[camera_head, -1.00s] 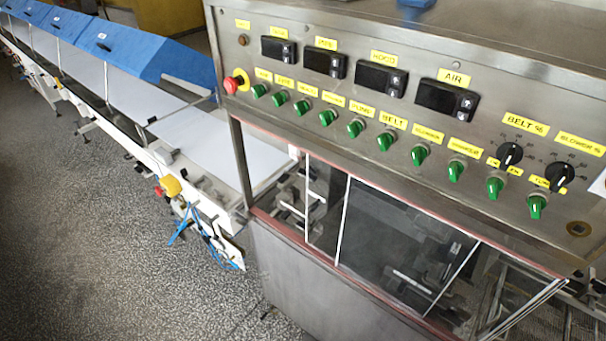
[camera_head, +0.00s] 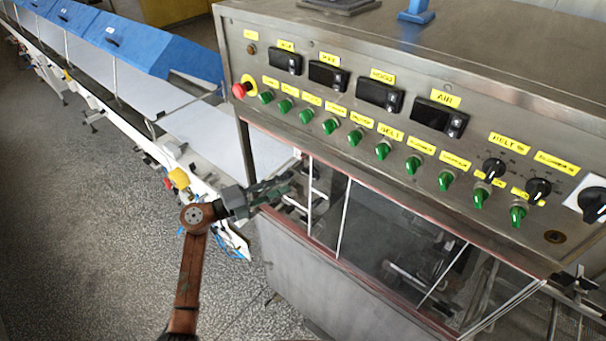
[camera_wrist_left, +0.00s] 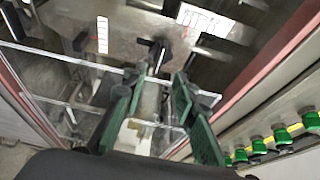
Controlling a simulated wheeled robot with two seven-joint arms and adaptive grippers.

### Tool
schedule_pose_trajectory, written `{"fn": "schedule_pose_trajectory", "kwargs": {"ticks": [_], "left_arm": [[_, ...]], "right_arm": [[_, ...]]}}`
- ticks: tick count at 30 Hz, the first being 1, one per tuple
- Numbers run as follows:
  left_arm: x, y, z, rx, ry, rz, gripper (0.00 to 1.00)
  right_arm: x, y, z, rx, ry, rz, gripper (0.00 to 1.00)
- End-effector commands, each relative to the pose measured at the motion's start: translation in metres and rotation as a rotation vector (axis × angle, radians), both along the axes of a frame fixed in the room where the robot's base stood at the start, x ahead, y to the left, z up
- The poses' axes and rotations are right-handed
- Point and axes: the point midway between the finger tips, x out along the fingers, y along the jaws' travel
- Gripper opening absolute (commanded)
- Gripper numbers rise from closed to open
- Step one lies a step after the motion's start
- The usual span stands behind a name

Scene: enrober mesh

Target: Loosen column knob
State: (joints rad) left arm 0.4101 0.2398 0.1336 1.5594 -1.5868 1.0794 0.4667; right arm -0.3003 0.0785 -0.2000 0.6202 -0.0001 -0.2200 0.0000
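My left gripper (camera_head: 284,188) reaches from the left to the open end of the machine housing, below the control panel. In the left wrist view its two green-padded fingers (camera_wrist_left: 160,80) are spread apart with nothing held between them. A dark knob-like part (camera_wrist_left: 157,46) shows just beyond and between the fingertips, apart from them as far as I can tell. I cannot tell for certain whether it is the column knob. In the head view the inside of the housing there is partly hidden by my gripper. My right gripper is not in view.
Clear panels (camera_head: 385,240) with a reddish frame close the housing's front. The control panel (camera_head: 330,105) with green switches overhangs it. A white conveyor (camera_head: 205,125) with blue covers (camera_head: 140,45) runs to the back left. Floor (camera_head: 110,240) is free at left.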

Motion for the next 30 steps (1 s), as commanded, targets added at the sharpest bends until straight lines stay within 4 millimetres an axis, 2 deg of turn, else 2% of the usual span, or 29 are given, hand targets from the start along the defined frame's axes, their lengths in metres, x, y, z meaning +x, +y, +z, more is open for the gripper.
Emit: {"fn": "schedule_pose_trajectory", "kwargs": {"ticks": [15, 27, 30], "left_arm": [[0.035, -0.059, 0.003, 0.007, -0.003, -0.002, 0.26], [0.039, -0.066, 0.001, 0.009, -0.003, -0.002, 0.26], [0.039, -0.066, 0.001, 0.009, -0.003, -0.002, 0.19]], "right_arm": [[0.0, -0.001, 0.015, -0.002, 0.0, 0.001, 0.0], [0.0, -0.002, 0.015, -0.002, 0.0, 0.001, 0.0], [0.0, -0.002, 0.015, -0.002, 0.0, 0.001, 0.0]]}}
